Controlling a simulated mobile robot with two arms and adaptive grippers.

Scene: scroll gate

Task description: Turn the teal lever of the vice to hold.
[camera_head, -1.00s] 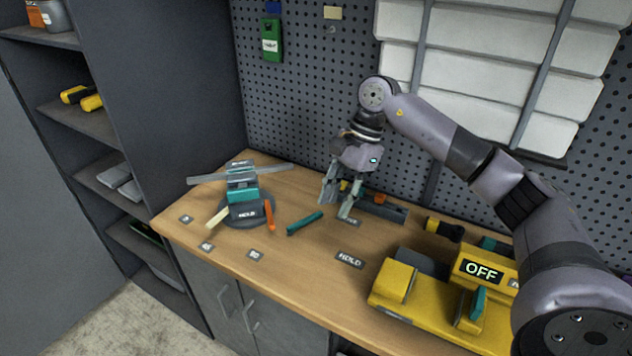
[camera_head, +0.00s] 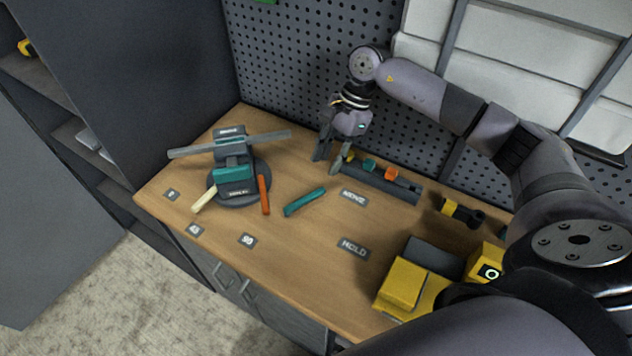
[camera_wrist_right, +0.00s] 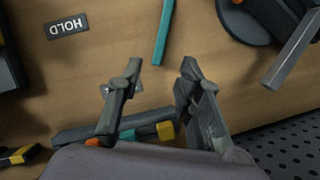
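The vice (camera_head: 233,172) stands on a round dark base at the left of the workbench, with a teal block and a long grey bar across it. A cream lever (camera_head: 204,200) and an orange lever (camera_head: 264,195) stick out at its base. The teal lever (camera_head: 304,202) lies right of the vice, apart from the HOLD label (camera_head: 354,247). In the right wrist view the teal lever (camera_wrist_right: 163,32) shows beyond my fingers and the HOLD label (camera_wrist_right: 67,26) is at left. My right gripper (camera_head: 333,155) is open and empty behind the lever, beside the tool rack. My left gripper is out of view.
The dark tool rack (camera_head: 375,186) lies close to my right gripper, before the pegboard. A MOVE label (camera_head: 353,197) is in front of it. A yellow device (camera_head: 403,287) stands at the right front. The bench between lever and HOLD label is clear.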

